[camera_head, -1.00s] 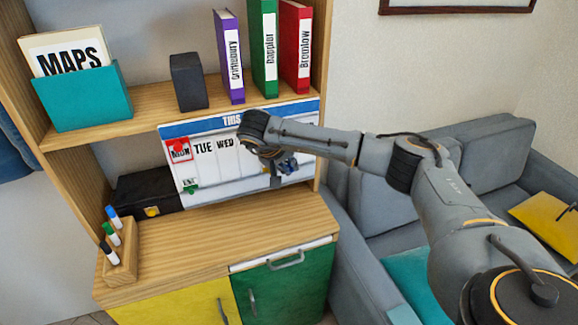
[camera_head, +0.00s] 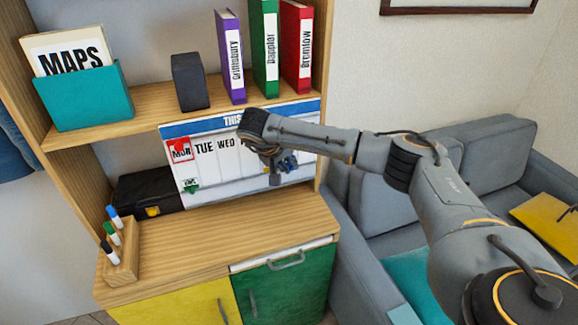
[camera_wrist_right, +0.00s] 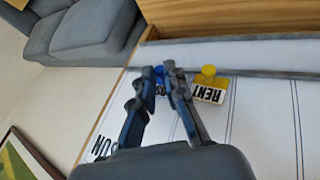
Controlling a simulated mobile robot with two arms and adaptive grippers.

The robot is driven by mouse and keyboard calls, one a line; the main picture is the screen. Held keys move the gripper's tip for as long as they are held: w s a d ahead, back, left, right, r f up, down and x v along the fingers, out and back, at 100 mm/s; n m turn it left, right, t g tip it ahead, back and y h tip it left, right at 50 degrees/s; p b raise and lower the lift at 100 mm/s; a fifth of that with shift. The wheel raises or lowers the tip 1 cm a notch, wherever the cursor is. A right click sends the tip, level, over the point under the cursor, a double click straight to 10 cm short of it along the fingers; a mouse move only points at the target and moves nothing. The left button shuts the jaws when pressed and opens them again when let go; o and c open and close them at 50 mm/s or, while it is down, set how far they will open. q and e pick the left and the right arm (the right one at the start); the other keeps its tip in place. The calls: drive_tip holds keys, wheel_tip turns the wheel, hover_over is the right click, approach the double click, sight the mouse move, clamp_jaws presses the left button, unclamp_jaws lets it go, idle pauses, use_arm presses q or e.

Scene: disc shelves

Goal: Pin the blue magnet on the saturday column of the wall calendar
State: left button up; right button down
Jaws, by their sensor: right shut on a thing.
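The wall calendar (camera_head: 215,172) is a white board with a blue header, standing on the cabinet under the shelf. MON, TUE and WED show; my right arm hides columns to their right. My right gripper (camera_head: 279,163) is at the right part of the board. In the right wrist view the gripper (camera_wrist_right: 163,70) is shut on the blue magnet (camera_wrist_right: 159,71), which shows between its fingertips close to the board. SUN shows upside down at the lower left there. Whether the magnet touches the board, and in which column, I cannot tell. My left gripper is out of view.
A yellow magnet (camera_wrist_right: 208,70) with a RENT card (camera_wrist_right: 209,92) is on the board beside my fingers. A red magnet (camera_head: 179,146) and a green one (camera_head: 190,184) are at the board's left. A pen holder (camera_head: 122,255) stands on the cabinet; a sofa (camera_head: 480,150) is right.

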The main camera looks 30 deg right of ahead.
drive_tip(key=shift+w, duration=0.15)
drive_tip(key=c, duration=1.3)
unclamp_jaws()
drive_tip(key=v, duration=1.2)
